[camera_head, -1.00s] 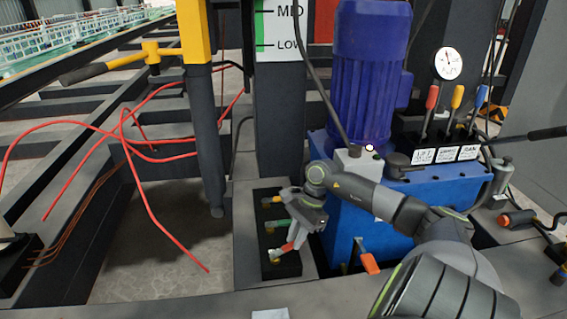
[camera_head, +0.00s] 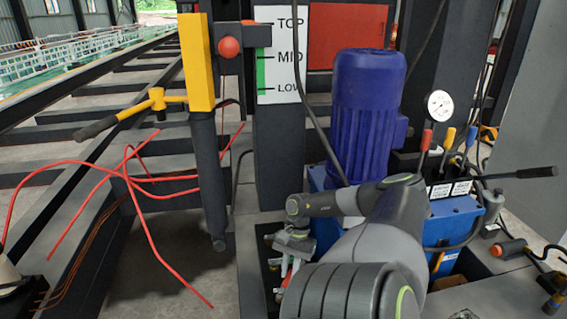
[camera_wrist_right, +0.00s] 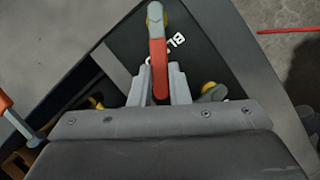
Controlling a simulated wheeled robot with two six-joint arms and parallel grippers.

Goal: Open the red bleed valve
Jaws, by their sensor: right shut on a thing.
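The red bleed valve lever (camera_wrist_right: 158,68) lies between the fingers of my right gripper (camera_wrist_right: 158,88) in the right wrist view. The fingers are shut on it from both sides. Its yellow pivot end (camera_wrist_right: 155,14) sticks out past the fingertips, over a black plate with partly covered lettering. In the head view my right gripper (camera_head: 288,250) is low over the valve block (camera_head: 270,272), at the foot of the blue power unit. My arm hides much of the block and the lever there. My left gripper is out of view.
Yellow fittings (camera_wrist_right: 211,91) sit close to the right finger. An orange-handled lever (camera_wrist_right: 12,112) stands at the left of the wrist view. The blue motor (camera_head: 367,115) rises behind my right arm. Red bent wires (camera_head: 150,180) hang at the left.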

